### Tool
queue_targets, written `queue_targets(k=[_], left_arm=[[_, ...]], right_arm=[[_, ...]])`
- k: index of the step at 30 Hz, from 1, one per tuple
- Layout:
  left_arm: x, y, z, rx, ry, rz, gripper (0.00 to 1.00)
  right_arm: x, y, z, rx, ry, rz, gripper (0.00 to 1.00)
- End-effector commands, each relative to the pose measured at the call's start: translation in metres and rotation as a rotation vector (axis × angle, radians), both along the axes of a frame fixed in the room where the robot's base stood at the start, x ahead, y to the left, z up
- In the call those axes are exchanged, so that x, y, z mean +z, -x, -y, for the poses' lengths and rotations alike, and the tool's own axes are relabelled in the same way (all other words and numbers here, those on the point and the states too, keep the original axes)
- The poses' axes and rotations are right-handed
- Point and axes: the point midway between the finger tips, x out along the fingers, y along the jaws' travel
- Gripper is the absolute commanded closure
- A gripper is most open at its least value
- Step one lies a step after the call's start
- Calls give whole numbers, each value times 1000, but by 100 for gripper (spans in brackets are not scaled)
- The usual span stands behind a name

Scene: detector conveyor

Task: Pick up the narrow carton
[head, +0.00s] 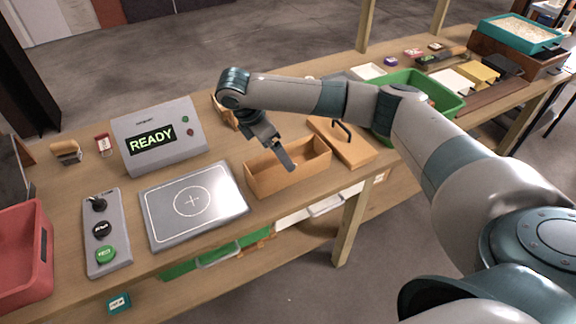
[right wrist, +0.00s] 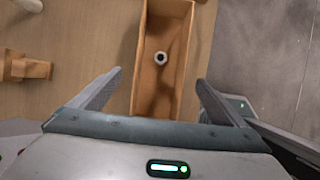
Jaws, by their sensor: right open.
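A long, narrow, open-topped brown box (head: 262,183), which looks like the narrow carton, stands on the workbench right of the flat grey plate. In the right wrist view the box (right wrist: 185,92) runs lengthwise between my fingers, with a small white ring-like piece with a dark centre (right wrist: 161,58) inside it. My right gripper (head: 284,158) is over the box; its fingertips (right wrist: 160,77) are spread, one on each side of the box in that view, and hold nothing. I cannot tell the exact height gap. My left gripper is not in view.
A grey plate with a cross mark (head: 165,222), a READY display (head: 152,141) and a button panel (head: 107,225) stand left. A brown board with a black handle (head: 358,153) and a green bin (head: 450,103) are right. The bench's front edge is close to the box.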

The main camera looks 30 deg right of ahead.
Motion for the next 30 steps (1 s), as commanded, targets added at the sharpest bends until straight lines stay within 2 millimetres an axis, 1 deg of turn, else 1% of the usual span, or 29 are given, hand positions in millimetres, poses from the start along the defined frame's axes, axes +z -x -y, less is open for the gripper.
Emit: queue_targets(k=[1,6,17,22,27,30], left_arm=[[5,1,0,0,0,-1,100],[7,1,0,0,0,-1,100],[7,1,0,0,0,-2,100],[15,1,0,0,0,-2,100],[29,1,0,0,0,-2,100],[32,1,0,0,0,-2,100]], right_arm=[[-4,0,3,-1,1,-1,5],[-17,0,8,1,0,-1,5],[-19,0,8,1,0,0,5],[-25,0,13,1,1,-1,5],[-41,0,24,-1,2,-3,5],[-53,0,29,0,1,-2,5]])
